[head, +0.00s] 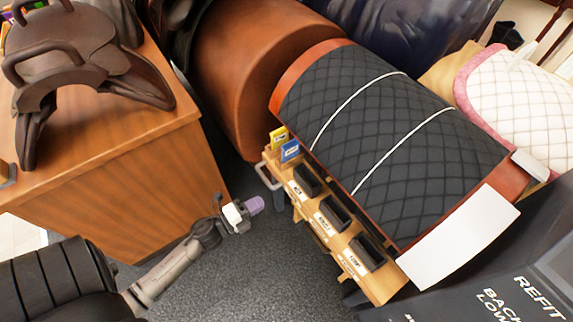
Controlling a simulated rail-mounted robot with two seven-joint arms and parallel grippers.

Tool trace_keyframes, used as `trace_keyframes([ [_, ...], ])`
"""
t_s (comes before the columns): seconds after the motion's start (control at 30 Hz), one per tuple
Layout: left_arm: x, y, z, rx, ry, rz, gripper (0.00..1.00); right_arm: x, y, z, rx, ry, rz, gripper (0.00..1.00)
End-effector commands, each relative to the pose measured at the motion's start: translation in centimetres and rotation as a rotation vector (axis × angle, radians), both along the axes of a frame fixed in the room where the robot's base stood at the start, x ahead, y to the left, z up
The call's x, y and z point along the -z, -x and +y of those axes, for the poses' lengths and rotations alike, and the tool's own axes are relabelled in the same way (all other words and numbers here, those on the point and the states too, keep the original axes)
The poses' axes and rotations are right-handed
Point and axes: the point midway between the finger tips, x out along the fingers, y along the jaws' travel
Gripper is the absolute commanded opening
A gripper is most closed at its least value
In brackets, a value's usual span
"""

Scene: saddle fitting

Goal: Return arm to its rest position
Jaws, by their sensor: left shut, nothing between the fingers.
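My left arm reaches in from the lower left, past a black ribbed roll-like form at the bottom left corner. My left gripper (254,205) has a white body and a purple end. It hangs over the dark grey floor between the wooden cabinet and the quilted rack. It is shut, with nothing between its fingers, and it touches nothing that I can make out. My right gripper is not in view.
A brown saddle tree (75,50) sits on the wooden cabinet (110,190) at left. A black quilted pad (390,130) with two white lines covers a barrel-shaped stand. Below it, a wooden shelf (375,288) holds black blocks (333,214). Grey floor (270,270) is free.

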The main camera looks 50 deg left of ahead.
Motion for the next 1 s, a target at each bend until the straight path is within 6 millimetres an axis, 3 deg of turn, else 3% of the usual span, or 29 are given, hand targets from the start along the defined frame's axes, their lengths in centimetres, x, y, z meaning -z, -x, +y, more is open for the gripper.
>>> trace_keyframes([
  [0.33,0.0,0.2,0.1,-0.004,0.025,0.005,0.0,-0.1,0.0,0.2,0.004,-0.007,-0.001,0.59],
  [0.43,0.6,0.0,1.4,-0.087,0.059,0.044,0.0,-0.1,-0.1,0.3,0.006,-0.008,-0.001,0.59],
  [0.73,2.9,1.8,8.9,-0.65,0.375,0.226,0.0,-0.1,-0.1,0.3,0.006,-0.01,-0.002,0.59],
  [0.87,3.5,3.6,9.5,-0.874,0.565,0.32,0.0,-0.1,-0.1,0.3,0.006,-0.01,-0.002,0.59],
  [1.0,4.1,5.8,7.5,-1.066,0.768,0.469,0.0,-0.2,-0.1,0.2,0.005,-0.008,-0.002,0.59],
])
